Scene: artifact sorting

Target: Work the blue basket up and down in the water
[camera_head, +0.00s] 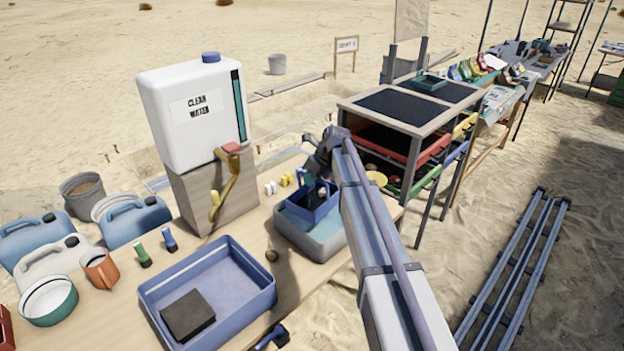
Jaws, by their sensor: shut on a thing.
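A small pale item shows inside the basket. My arm hides the right side of the tub.
A white "clean water" tank (190,115) with a tap stands behind on a block. A larger blue tray (235,308) with a dark block is at front left. Several jugs, a bowl and an orange mug (99,267) crowd the left. A shelf rack (410,115) stands behind right.

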